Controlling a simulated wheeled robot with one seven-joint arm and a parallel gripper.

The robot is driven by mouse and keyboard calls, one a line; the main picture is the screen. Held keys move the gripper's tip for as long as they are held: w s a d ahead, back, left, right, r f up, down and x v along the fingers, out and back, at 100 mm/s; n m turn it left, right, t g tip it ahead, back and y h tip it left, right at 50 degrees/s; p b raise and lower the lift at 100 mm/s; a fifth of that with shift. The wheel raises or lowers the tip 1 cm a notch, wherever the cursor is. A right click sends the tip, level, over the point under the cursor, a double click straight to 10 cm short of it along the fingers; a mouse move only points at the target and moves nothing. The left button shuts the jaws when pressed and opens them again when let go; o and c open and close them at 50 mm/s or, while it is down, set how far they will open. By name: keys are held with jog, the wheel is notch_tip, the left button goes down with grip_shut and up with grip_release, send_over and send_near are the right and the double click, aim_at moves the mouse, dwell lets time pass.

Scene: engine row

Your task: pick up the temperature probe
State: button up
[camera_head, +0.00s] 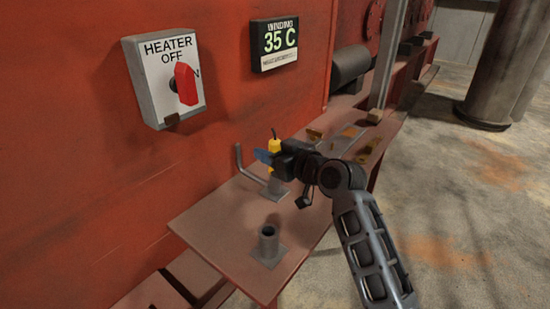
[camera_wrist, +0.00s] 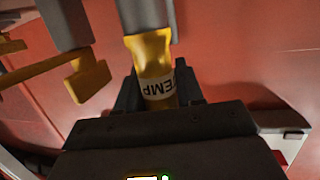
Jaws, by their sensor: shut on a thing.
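The temperature probe (camera_head: 274,146) is yellow and stands upright over the brown shelf, partly hidden by my gripper in the head view. In the wrist view the probe (camera_wrist: 152,62) shows its yellow body with a white label reading "TEMP" and a grey part beyond it. My gripper (camera_head: 274,158) reaches in from the right and is shut on the probe. In the wrist view the dark jaws (camera_wrist: 158,95) sit on both sides of the yellow body. I cannot tell whether the probe's lower end is still in a holder.
An empty grey tube socket (camera_head: 268,243) stands on the near part of the shelf (camera_head: 215,222). A bent grey rod (camera_head: 245,166) rises by the red wall. A heater switch (camera_head: 165,80) and a display reading 35 C (camera_head: 274,44) hang above. Brownish pieces (camera_head: 350,132) lie farther right.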

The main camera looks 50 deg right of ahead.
grip_shut()
jog(key=shift+r, duration=0.1)
